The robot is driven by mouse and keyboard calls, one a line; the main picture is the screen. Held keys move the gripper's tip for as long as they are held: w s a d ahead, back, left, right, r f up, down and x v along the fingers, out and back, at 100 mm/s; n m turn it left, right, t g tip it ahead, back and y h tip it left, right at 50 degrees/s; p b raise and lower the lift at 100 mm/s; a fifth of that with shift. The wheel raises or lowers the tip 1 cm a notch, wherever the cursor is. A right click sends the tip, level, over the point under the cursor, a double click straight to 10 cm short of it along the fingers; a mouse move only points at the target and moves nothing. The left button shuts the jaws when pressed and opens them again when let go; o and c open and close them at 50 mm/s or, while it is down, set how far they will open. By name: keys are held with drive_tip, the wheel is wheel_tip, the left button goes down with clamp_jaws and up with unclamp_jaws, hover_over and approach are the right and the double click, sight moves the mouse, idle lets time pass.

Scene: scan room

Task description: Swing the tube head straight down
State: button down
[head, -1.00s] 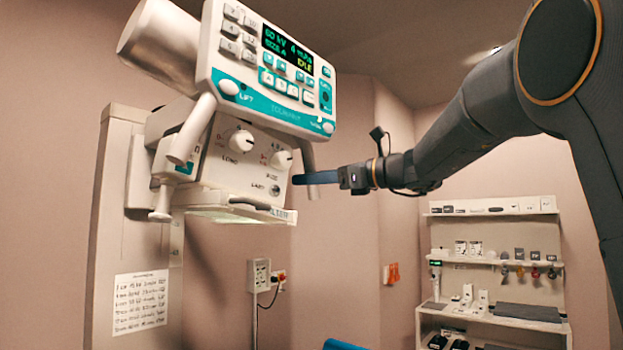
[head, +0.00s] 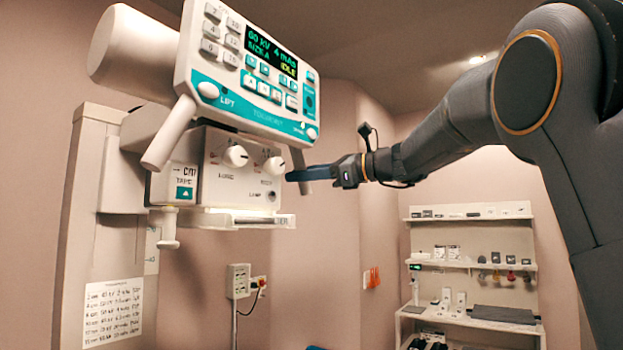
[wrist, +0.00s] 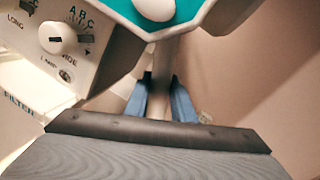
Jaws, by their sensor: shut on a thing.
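The tube head (head: 245,168) hangs on the wall column at left, with a control panel (head: 255,75) above it showing a lit display that reads IDLE. Its lower housing carries two white knobs and a filter tray (head: 235,221) at the bottom. Two pale handles stick down from the panel, a left handle (head: 168,135) and a right handle (head: 300,168). My gripper (head: 302,174) reaches in from the right, its blue fingers at the right handle. In the wrist view the fingers (wrist: 160,100) stand on both sides of the handle, shut on it.
A chart (head: 113,312) is fixed on the column at lower left. A wall socket (head: 238,281) with a cable is below the head. Shelves (head: 472,265) with small items stand at the back right. The space below the tube head looks open.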

drive_tip(key=c, duration=1.5)
unclamp_jaws()
drive_tip(key=shift+b+v, duration=1.45)
drive_tip(key=shift+v, duration=2.45)
